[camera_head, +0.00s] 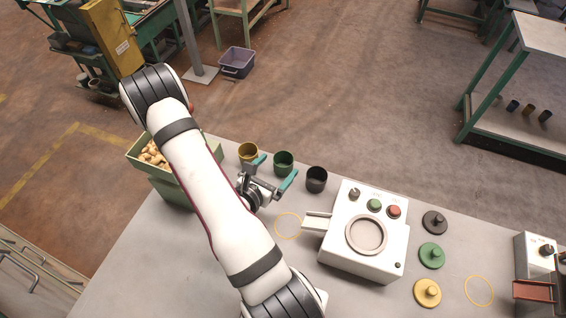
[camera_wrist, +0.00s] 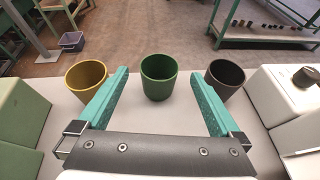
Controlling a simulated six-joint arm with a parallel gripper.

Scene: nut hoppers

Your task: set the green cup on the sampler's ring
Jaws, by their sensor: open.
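The green cup (camera_head: 284,162) stands upright on the table, between the yellow cup and the black cup. In the wrist view the green cup (camera_wrist: 158,80) is straight ahead, in line with the gap between the fingers. My gripper (camera_head: 276,172) is open and empty, with its teal fingers pointing toward the green cup; whether the tips reach beside it is hard to tell. The sampler (camera_head: 337,252) is a white box to the right of my gripper. Its round grey ring (camera_head: 348,238) lies on top, with nothing on it.
The yellow cup (camera_head: 248,151) and black cup (camera_head: 316,180) flank the green one closely. A green hopper (camera_head: 172,189) of nuts stands left. The sampler has a chute (camera_head: 316,222) and several knobs. Black, green (camera_head: 432,257) and yellow lids lie to its right. A yellow circle (camera_head: 278,227) marks bare table.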

